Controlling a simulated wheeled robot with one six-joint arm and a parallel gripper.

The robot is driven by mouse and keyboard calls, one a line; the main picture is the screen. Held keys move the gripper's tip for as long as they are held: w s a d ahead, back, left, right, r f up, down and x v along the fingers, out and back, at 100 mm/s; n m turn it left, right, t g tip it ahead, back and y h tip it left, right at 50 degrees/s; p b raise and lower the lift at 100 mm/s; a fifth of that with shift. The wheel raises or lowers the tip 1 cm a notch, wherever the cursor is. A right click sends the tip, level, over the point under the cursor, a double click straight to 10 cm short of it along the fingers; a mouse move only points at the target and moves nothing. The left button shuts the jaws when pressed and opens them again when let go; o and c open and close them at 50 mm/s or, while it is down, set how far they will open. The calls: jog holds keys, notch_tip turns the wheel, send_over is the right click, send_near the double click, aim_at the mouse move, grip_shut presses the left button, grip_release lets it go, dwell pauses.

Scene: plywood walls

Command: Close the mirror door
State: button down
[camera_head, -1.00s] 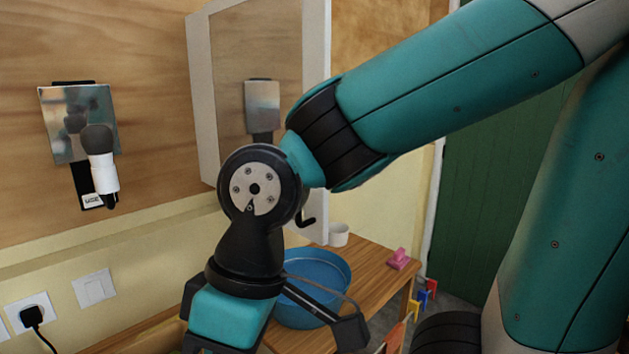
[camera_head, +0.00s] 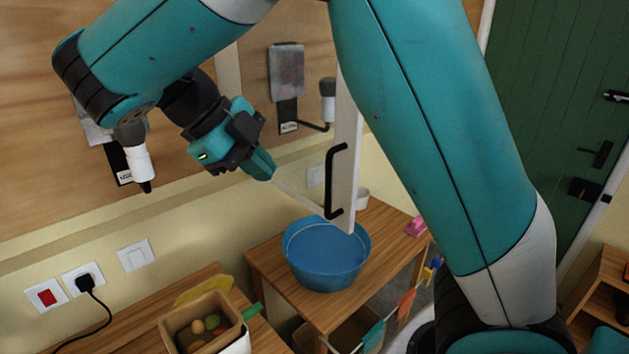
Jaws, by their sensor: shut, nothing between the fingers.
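The mirror door stands open, out from the plywood wall. Its white edge (camera_head: 348,130) with a black bar handle (camera_head: 336,180) is right of the picture's middle. Its mirror face (camera_head: 305,150) shows a reflection of the wall and a wall holder. My gripper (camera_head: 268,172) is shut and empty. In the picture it lies left of the handle, over the mirror-face side of the door. I cannot tell whether it touches the mirror. My arm hides the door's top and part of its far side.
A blue basin (camera_head: 326,262) and a white cup (camera_head: 363,197) stand on a wooden table (camera_head: 390,235) below the door. A white and dark device (camera_head: 138,160) hangs on the wall at left. A box of round items (camera_head: 170,325) stands at the lower left. A green door (camera_head: 540,110) is at right.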

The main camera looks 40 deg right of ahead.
jog(key=s+d+f+b, duration=0.1)
jog(key=d+f+b, duration=0.1)
jog(key=d+f, duration=0.6)
jog(key=shift+s+d+b, duration=0.3)
jog(key=shift+s+d, duration=0.05)
jog(key=shift+d, duration=0.25)
